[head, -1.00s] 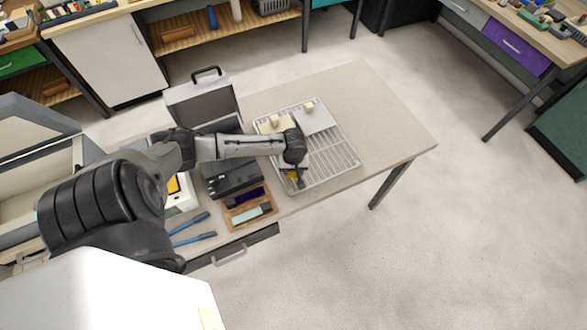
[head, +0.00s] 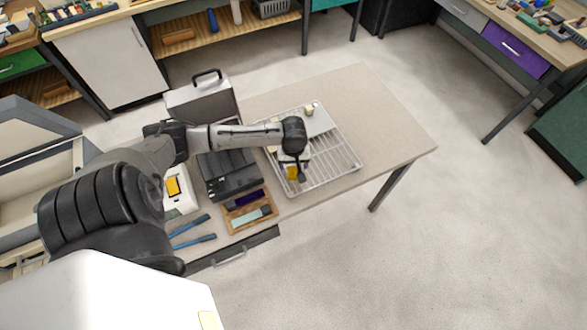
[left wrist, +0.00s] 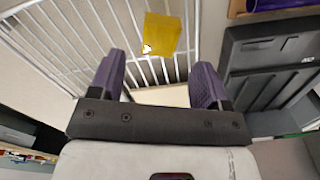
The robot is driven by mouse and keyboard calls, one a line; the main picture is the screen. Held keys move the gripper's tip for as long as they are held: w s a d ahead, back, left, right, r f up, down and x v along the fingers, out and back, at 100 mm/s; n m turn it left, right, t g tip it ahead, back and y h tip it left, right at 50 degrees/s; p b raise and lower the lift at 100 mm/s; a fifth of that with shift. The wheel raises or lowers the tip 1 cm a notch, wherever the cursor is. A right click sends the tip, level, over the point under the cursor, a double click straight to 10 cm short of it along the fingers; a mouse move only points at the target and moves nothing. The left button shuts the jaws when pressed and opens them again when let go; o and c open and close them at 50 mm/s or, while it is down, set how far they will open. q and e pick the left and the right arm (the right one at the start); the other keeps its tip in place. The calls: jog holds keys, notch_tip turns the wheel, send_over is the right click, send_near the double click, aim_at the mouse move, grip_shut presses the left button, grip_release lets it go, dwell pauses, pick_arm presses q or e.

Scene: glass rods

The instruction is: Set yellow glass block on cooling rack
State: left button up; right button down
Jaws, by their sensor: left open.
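The yellow glass block (head: 292,173) is at the near left part of the cooling rack (head: 344,165), partly covered by my gripper in the head view. In the left wrist view the yellow block (left wrist: 162,33) appears to rest on the white rack bars (left wrist: 75,35), beyond the fingertips and apart from them. My left gripper (left wrist: 158,75) is open, with its two purple fingers spread and nothing between them. In the head view my left gripper (head: 299,171) is over the rack, close beside the block.
Pale blocks on light plates (head: 318,122) occupy the rack's far part. A black device (head: 230,175) and a wooden tray with coloured pieces (head: 250,210) stand left of the rack. Blue-handled tools (head: 190,232) lie near the table's front. The table's right side (head: 385,125) is clear.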

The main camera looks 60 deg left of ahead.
aim_at(294, 171)
pick_arm(q)
notch_tip(294, 171, up, 5)
jog(key=s+d+f+m+t+h, duration=0.1)
jog(key=s+d+f+m, duration=0.1)
jog(key=s+d+m, duration=0.45)
jog(key=s+d+f+m+t, duration=0.1)
jog(key=s+d+f+m, duration=0.15)
jog(key=d, duration=0.75)
jog(key=s+d+r+m+t, duration=0.1)
jog(key=s+d+r+m, duration=0.3)
jog(key=s+d+m, duration=0.1)
jog(key=shift+s+d+r+m+t+y, duration=0.35)
jog(key=shift+s+m, duration=0.25)
jog(key=shift+s, duration=0.35)
jog(key=shift+a, duration=0.1)
